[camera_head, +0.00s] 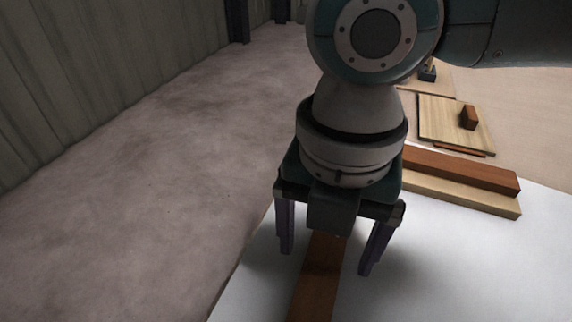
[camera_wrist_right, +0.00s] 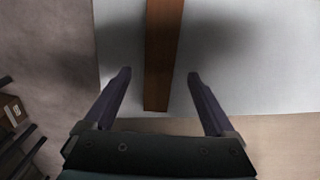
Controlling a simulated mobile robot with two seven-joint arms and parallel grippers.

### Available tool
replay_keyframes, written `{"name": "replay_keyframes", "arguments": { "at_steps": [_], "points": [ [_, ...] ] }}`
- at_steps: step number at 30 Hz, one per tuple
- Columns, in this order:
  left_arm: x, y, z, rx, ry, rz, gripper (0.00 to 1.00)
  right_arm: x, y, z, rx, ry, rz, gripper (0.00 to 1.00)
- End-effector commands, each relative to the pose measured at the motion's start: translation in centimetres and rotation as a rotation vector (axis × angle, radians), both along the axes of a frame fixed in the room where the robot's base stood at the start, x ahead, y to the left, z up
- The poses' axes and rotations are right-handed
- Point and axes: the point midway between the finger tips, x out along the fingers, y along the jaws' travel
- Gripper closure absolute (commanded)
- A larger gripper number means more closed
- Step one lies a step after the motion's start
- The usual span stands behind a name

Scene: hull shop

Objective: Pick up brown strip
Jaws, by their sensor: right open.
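A brown strip (camera_head: 318,283) lies flat on a white table top, running away from the front edge of the head view. My right gripper (camera_head: 325,262) is open above it, with one finger to each side of the strip. In the right wrist view the strip (camera_wrist_right: 162,62) passes between the two fingertips of my right gripper (camera_wrist_right: 159,74), with a gap on both sides. In the head view the strip's far end is hidden under the gripper. My left gripper is not in view.
The white table (camera_head: 420,270) is clear around the strip. Beyond is a pale board (camera_head: 450,122) with a small brown block (camera_head: 468,117). Floor lies left of the table.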

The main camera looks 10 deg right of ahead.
Motion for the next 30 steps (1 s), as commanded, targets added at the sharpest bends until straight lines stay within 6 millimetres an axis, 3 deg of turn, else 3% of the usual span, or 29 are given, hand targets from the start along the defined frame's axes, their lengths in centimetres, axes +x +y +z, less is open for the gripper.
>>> {"name": "replay_keyframes", "arguments": {
  "at_steps": [1,6,14,30],
  "points": [
    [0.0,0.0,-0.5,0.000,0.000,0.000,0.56,0.0,0.0,-1.2,-0.002,0.002,-0.001,0.10],
    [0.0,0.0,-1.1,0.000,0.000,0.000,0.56,0.1,0.0,-3.4,0.000,0.002,0.000,0.10],
    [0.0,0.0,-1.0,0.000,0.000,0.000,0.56,0.1,0.0,-3.7,0.000,0.000,0.001,0.10],
    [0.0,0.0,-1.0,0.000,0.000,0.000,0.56,0.1,0.0,-3.6,0.001,0.001,0.000,0.69]
  ]
}}
